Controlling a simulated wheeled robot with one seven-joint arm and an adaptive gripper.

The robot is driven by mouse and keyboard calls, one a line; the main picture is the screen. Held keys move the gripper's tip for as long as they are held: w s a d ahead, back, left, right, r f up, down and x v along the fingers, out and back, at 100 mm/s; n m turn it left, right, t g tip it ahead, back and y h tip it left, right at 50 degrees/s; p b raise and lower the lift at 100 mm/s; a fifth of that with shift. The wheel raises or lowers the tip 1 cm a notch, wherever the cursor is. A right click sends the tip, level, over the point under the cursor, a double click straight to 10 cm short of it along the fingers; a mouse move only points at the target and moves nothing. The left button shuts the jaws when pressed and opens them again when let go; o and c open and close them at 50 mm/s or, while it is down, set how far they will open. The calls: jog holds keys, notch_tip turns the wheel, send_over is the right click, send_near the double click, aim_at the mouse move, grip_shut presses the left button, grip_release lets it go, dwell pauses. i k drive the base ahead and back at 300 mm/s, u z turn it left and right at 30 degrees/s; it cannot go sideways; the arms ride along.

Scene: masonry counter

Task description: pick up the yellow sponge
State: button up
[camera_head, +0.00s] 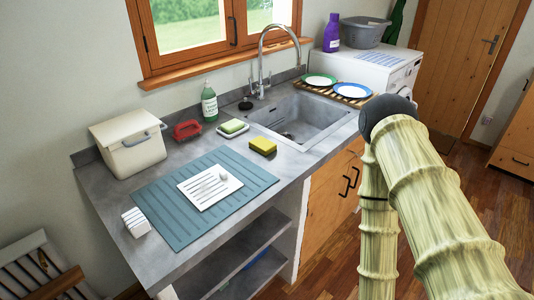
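The yellow sponge (263,146) lies on the grey counter, just left of the sink's front left corner. It has a darker underside and nothing covers it. My gripper is not in view. Only my arm shows, at the right, as pale green-yellow links with a dark round joint, apart from the sponge in the picture.
Near the sponge are a green block on a white dish (233,132), a green bottle (209,103), a red object (187,130) and the sink (306,116). A blue-grey mat (165,213) holds a white board (220,195). A white bin (128,143) stands left.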

aim_at(261, 146)
jog(key=z, duration=2)
jog(key=i, duration=1.6)
jog(key=u, duration=3.3)
